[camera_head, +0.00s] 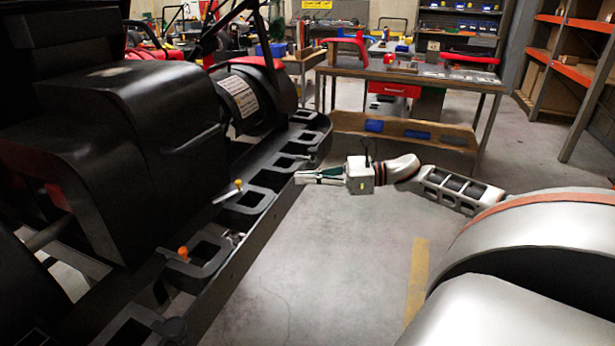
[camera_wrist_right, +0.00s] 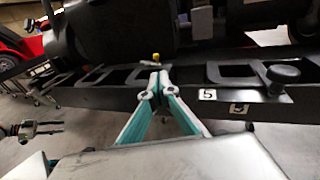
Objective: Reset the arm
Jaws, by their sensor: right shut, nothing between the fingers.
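My right arm reaches in from the right in the head view. Its gripper (camera_head: 298,178) is shut and empty, beside the outer edge of the black kart-stand rail (camera_head: 255,215). In the right wrist view the fingers of this gripper (camera_wrist_right: 155,80) meet at their tips in front of the rail (camera_wrist_right: 105,97), close below a yellow knob (camera_wrist_right: 155,57). I cannot tell whether the tips touch the rail. A small two-fingered shape (camera_wrist_right: 38,129) at the left of that view looks like my left gripper. Its finger state is unclear. The head view does not show my left gripper.
The rail has several slots, a yellow knob (camera_head: 238,184) and an orange knob (camera_head: 183,250). A big black housing (camera_head: 110,150) stands behind it. A workbench (camera_head: 410,73) stands beyond my right gripper, with shelves at right. Grey floor (camera_head: 320,260) is clear below the arm.

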